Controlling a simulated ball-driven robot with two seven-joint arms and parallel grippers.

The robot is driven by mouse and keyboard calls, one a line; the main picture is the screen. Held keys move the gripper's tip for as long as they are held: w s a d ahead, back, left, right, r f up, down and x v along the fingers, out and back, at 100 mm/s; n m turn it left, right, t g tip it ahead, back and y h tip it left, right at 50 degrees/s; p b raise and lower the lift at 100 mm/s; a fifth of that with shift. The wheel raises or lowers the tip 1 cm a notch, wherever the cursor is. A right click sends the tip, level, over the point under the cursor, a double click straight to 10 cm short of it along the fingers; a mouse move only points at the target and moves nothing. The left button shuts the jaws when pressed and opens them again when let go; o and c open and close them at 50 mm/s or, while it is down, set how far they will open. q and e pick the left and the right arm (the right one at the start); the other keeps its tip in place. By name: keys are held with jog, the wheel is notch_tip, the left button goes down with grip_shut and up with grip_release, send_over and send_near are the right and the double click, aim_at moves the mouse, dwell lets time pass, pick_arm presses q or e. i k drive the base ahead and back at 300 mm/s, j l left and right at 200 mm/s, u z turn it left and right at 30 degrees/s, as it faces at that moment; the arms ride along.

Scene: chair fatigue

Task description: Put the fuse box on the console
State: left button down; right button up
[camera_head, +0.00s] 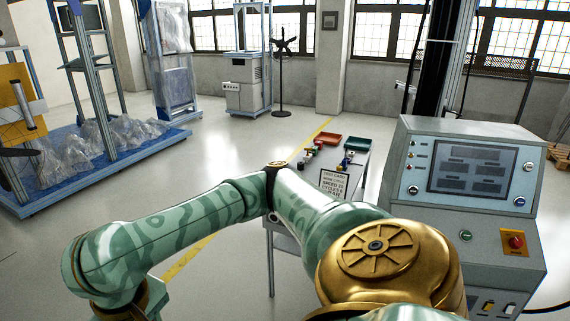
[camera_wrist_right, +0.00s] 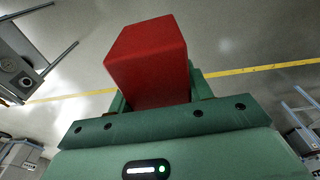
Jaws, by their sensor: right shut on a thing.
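My right gripper (camera_wrist_right: 150,98) is shut on a red box (camera_wrist_right: 147,58) in the right wrist view. I take this box to be the fuse box. It sticks out past the green fingers, with open floor behind it. The console (camera_head: 465,210) stands at the right in the head view. It is a grey cabinet with a sloped panel, a dark screen (camera_head: 481,165) and a red knob on a yellow plate. One of my arms crosses the middle of the head view and bends down at the lower left. Neither gripper shows there.
A grey table (camera_head: 357,183) left of the console holds a red tray (camera_head: 328,139), a green tray (camera_head: 357,144), small parts and a sign (camera_head: 333,185). My arm partly covers the table. A blue platform (camera_head: 95,165) stands at the left. The middle floor is clear.

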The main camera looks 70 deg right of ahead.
aim_at(468, 126)
jog(key=k+l+u, duration=0.2)
jog(key=u, duration=0.3)
jog(key=k+l+u, duration=0.25)
jog(key=u, duration=0.2)
jog(key=k+u, duration=0.3)
jog(key=u, duration=0.2)
jog(key=k+u, duration=0.3)
jog(key=u, duration=0.15)
jog(key=k+j+u, duration=0.15)
jog(key=k+u, duration=0.15)
jog(key=u, duration=0.2)
jog(key=k+l+z, duration=0.7)
jog(key=k, duration=0.2)
jog(key=z, duration=2.05)
